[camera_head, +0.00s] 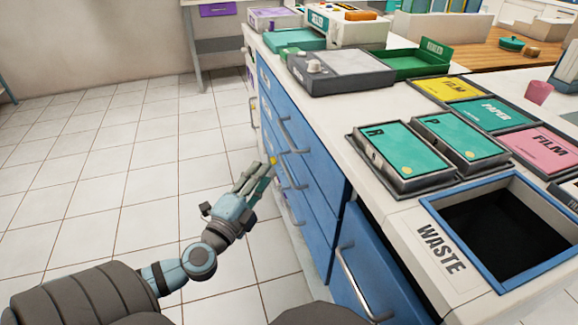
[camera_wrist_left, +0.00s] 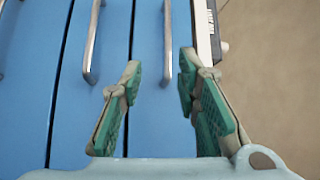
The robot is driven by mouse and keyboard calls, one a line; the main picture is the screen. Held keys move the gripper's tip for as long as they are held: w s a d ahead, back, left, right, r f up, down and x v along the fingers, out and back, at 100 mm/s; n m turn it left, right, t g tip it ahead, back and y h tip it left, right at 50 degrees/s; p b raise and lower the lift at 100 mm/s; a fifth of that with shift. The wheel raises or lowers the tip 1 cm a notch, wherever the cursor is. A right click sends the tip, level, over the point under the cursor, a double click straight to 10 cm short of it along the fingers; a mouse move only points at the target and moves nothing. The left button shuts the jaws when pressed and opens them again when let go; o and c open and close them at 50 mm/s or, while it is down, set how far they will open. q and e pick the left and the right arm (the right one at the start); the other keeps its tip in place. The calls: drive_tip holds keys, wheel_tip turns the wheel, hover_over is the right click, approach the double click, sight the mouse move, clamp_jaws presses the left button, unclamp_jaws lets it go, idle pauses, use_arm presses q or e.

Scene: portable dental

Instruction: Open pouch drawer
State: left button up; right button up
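A blue cabinet with several drawers (camera_head: 318,185) and metal bar handles stands under the white counter. All the drawers look shut, and I cannot read which is the pouch drawer. My left gripper (camera_head: 256,178) is in front of the upper drawers, close to their handles. In the left wrist view it (camera_wrist_left: 159,78) is open and empty, facing the blue fronts. One bar handle (camera_wrist_left: 168,55) runs between its two fingers, and I cannot tell whether they touch it. Another handle (camera_wrist_left: 92,42) lies left of the fingers. My right gripper is not in view.
The counter carries two teal-topped boxes (camera_head: 404,151), colored label trays (camera_head: 487,115), a grey device (camera_head: 340,68) and a green tray (camera_head: 415,62). A waste opening (camera_head: 445,235) is at the near right. The tiled floor (camera_head: 120,165) left of the cabinet is clear.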

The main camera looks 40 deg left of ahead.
sight(288, 136)
use_arm(q)
drive_tip(key=x, duration=0.4)
drive_tip(key=r+p+x, duration=0.1)
drive_tip(key=x, duration=0.4)
drive_tip(key=p+x, duration=0.1)
drive_tip(key=x, duration=0.3)
drive_tip(key=shift+w+r, duration=0.2)
drive_tip(key=shift+w, duration=0.4)
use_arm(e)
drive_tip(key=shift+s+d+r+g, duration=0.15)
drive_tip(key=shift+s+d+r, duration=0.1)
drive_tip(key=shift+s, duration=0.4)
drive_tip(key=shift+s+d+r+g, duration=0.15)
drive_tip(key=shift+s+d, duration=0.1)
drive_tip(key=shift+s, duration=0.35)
use_arm(q)
drive_tip(key=shift+c, duration=0.2)
clamp_jaws()
